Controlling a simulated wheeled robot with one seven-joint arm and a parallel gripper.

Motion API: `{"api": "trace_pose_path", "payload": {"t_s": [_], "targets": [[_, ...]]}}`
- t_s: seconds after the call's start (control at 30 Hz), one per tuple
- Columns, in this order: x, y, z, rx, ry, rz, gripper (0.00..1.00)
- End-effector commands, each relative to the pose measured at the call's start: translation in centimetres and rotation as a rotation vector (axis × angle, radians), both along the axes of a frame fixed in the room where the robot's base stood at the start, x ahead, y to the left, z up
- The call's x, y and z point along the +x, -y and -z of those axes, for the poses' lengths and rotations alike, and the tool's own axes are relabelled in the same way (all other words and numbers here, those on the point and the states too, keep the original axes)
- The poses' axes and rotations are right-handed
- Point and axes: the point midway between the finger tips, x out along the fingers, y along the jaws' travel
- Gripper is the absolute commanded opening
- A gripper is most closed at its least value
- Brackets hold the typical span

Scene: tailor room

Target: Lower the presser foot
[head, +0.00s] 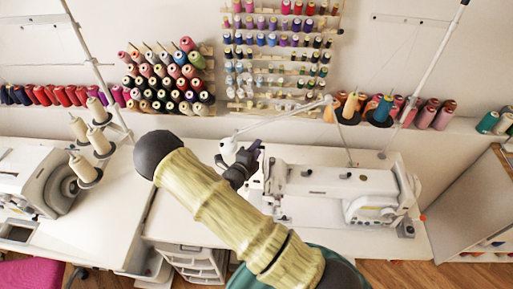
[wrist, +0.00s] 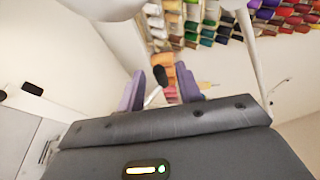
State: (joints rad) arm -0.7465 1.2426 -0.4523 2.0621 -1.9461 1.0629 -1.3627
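The white sewing machine (head: 335,188) stands on the table right of centre in the head view. My gripper (head: 246,162) is at the machine's left end, dark and small there. In the wrist view the two purple fingers of my gripper (wrist: 160,88) are apart, with a clear gap. A thin lever-like piece with a black tip (wrist: 160,76) and a pale shaft shows between the fingers; I cannot tell whether it touches them or how deep it lies. The presser foot cannot be made out in either view.
My arm crosses the front of the machine table (head: 190,222). A white lamp arm (head: 285,117) hangs over the machine's left end. A second sewing machine (head: 38,180) with a thread stand (head: 90,150) is at the left. Thread racks (head: 165,75) line the wall.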

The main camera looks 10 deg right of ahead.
Motion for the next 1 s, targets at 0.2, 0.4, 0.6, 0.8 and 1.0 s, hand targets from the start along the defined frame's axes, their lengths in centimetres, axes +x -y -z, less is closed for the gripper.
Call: {"api": "trace_pose_path", "payload": {"t_s": [0.2, 0.4, 0.6, 0.8, 1.0], "targets": [[0.36, 0.28, 0.11, 0.000, 0.000, -0.001, 0.35], [0.33, 0.26, 0.09, 0.000, 0.000, -0.001, 0.19], [0.31, 0.26, 0.09, 0.000, 0.000, 0.000, 0.00], [0.31, 0.18, 0.09, 0.001, -0.002, -0.002, 0.00], [0.44, -0.30, 0.10, 0.008, -0.019, -0.011, 0.00]]}}
